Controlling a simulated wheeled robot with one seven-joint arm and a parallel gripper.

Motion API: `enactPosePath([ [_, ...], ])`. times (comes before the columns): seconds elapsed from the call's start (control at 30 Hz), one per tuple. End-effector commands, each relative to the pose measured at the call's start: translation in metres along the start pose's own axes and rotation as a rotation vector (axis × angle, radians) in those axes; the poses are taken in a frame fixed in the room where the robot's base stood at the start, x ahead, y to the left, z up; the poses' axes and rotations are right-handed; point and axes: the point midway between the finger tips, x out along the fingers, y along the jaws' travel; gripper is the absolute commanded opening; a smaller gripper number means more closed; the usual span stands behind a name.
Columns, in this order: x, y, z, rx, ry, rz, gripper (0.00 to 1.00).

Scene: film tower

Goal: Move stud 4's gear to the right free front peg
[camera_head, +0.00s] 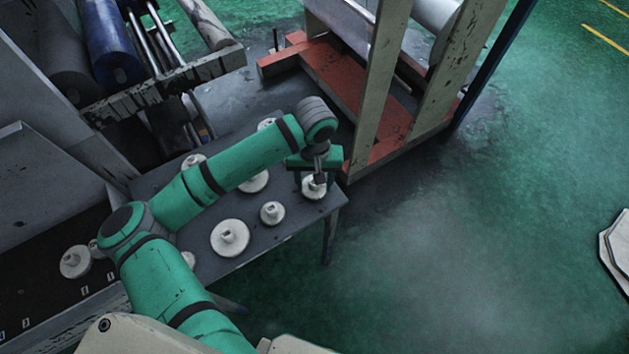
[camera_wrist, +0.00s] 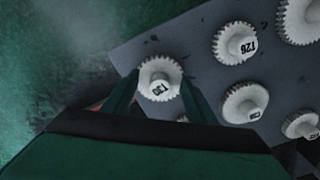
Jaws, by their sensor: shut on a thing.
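My gripper (camera_head: 318,178) is at the far right end of the grey table and points down. It is shut on a small white gear (camera_head: 314,189) with a raised hub. In the wrist view the held gear (camera_wrist: 160,76) sits between the two fingertips (camera_wrist: 158,90), with a dark label on its hub that I cannot read surely. I cannot tell whether it touches the table. A dark rack (camera_head: 60,300) with small white numbers, one looking like a 4, is at the lower left. Another white gear (camera_head: 75,262) is on it. My arm hides part of the rack, and I cannot make out free front pegs.
More white gears stand on the table (camera_head: 280,235), including a large one (camera_head: 230,238) and a small one (camera_head: 272,212). Others are partly behind my arm. A red-and-cream frame (camera_head: 380,120) stands just beyond the table end. Green floor at the right is open.

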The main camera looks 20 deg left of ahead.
Motion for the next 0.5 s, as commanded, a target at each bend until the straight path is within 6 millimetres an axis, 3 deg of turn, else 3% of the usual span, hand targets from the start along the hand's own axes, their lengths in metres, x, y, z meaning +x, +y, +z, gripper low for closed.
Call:
enactPosePath([
  [0.5,0.0066,-0.0043,-0.0004,-0.008,0.000,0.000,0.28],
])
